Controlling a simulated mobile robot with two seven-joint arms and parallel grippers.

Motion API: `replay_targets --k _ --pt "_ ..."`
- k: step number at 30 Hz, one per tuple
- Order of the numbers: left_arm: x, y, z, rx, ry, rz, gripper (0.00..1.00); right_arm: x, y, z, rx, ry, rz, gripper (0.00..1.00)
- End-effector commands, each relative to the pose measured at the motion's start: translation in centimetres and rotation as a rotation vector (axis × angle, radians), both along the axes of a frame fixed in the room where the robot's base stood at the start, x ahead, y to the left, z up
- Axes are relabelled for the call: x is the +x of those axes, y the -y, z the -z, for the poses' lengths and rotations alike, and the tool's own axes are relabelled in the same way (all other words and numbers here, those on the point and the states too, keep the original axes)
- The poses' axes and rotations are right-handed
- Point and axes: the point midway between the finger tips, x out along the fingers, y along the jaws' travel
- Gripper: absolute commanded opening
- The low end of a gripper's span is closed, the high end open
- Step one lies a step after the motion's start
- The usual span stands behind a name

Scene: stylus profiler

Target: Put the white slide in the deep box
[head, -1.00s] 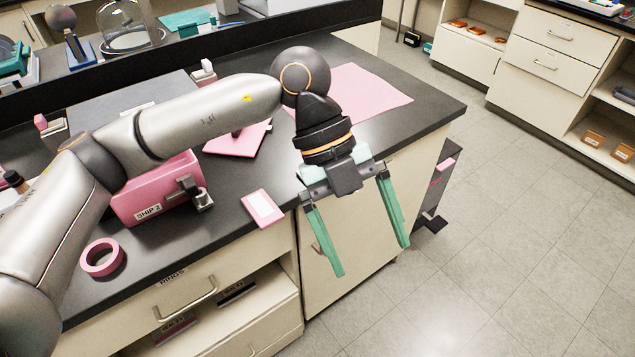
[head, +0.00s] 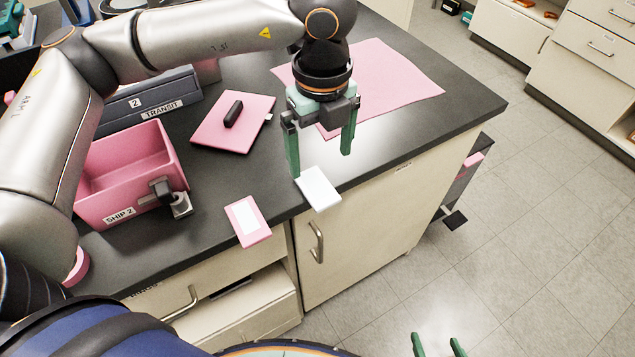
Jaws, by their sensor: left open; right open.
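The white slide (head: 319,189) lies flat at the counter's front edge in the head view and seems to overhang it a little. My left gripper (head: 321,164) is open and empty, pointing down at the slide's far end. One finger overlaps the slide's far left corner in the picture; I cannot tell whether it touches. A deep pink open box (head: 128,165) labelled SHIP 2 stands to the left, with a dark latch on its front. Its visible inside looks empty, and my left arm hides its left part. My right gripper (head: 438,346) is open at the bottom edge, over the floor.
A pink slide with a white label (head: 247,221) lies left of the white slide. A pink lid with a black handle (head: 233,122) lies behind it. A grey case (head: 150,103) marked TRANSIT stands behind the box. A pink mat (head: 395,80) covers the back right.

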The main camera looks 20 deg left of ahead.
Motion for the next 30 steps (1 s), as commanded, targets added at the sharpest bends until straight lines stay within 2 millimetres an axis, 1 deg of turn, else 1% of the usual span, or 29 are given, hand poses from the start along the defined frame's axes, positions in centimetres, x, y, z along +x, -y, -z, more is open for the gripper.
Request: replay_targets --k 1,3,8,13,16,19,25,26,30 --pt "-0.1 0.0 0.7 0.0 -0.002 0.0 0.97 0.0 0.0 0.0 -0.001 -0.002 0.001 0.91" --pt "0.0 0.0 1.3 0.0 -0.001 0.001 0.97 0.0 0.1 0.0 -0.001 -0.002 0.001 0.91" --pt "-0.2 -0.1 2.4 0.0 -0.001 0.001 0.97 0.1 0.1 -0.2 -0.002 0.002 0.001 0.91" --pt "-0.7 -0.4 4.9 0.0 -0.004 0.001 0.97 0.3 0.3 -0.8 -0.003 0.012 0.004 0.91" --pt "-0.6 -0.3 6.2 -0.001 -0.002 0.001 0.97 0.4 0.4 -0.8 -0.004 0.015 0.007 0.91" --pt "-0.6 -0.3 6.8 -0.001 -0.001 0.001 0.97 0.4 0.4 -0.8 -0.004 0.016 0.007 0.91" --pt "-0.6 -0.3 6.9 -0.002 0.0 0.002 0.97 0.4 0.4 -0.7 -0.004 0.015 0.007 0.91" --pt "-0.6 -0.3 6.9 -0.001 0.0 0.002 0.96 0.4 0.4 -0.7 -0.004 0.015 0.007 0.91" --pt "-0.6 -0.3 6.9 -0.001 0.0 0.002 0.81 0.4 0.4 -0.7 -0.004 0.015 0.007 0.91"
